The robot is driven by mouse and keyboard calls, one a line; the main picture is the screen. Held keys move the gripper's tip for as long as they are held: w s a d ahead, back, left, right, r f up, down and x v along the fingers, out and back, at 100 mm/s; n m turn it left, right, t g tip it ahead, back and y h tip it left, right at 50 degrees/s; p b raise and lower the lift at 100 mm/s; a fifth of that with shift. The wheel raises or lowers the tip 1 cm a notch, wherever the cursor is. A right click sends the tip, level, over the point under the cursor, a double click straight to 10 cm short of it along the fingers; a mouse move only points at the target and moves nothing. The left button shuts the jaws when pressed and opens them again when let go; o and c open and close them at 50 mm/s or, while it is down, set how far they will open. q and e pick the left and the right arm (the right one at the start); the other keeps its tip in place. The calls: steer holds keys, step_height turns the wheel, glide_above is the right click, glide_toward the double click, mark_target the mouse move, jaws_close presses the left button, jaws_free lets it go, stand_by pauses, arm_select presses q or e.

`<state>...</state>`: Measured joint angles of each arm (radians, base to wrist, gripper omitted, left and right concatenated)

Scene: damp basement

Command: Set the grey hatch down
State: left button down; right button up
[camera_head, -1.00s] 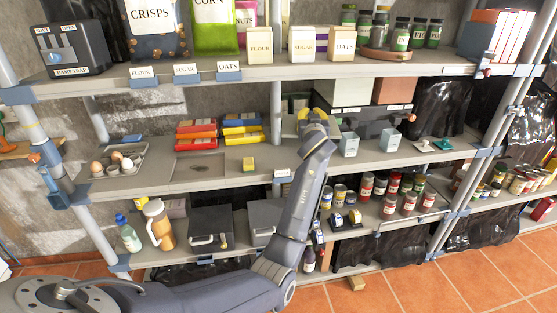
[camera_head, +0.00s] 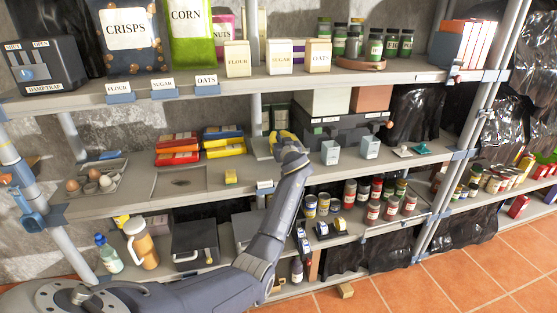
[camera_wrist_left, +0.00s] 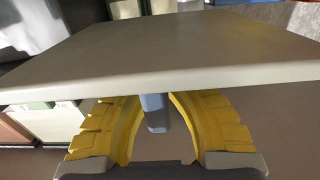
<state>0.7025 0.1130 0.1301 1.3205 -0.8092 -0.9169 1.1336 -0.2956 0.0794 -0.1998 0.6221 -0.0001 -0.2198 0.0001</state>
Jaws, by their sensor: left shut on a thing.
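The grey hatch (camera_wrist_left: 170,50) is a flat grey panel that fills much of the left wrist view. A small blue-grey handle (camera_wrist_left: 155,112) hangs from its near edge, between my yellow fingers. My left gripper (camera_wrist_left: 158,105) is shut on the hatch by this handle. In the head view the left gripper (camera_head: 284,141) is over the middle shelf, in front of a dark grey case. Only a pale edge of the hatch (camera_head: 261,148) shows there, left of the fingers. I cannot tell whether it touches the shelf. My right gripper is not in view.
The middle shelf (camera_head: 130,205) holds an egg tray (camera_head: 98,181), a flat grey square with a dark patch (camera_head: 180,182), a yellow block (camera_head: 231,177) and stacked coloured packs (camera_head: 178,149). Two pale blue cubes (camera_head: 330,152) stand right of the gripper. The upper shelf (camera_head: 290,85) hangs above.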

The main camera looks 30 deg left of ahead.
arm_select(q)
steer(key=shift+f, duration=4.75)
steer(key=shift+f, duration=0.15)
steer(key=c, duration=1.5)
jaws_free()
steer(key=shift+o, duration=0.2)
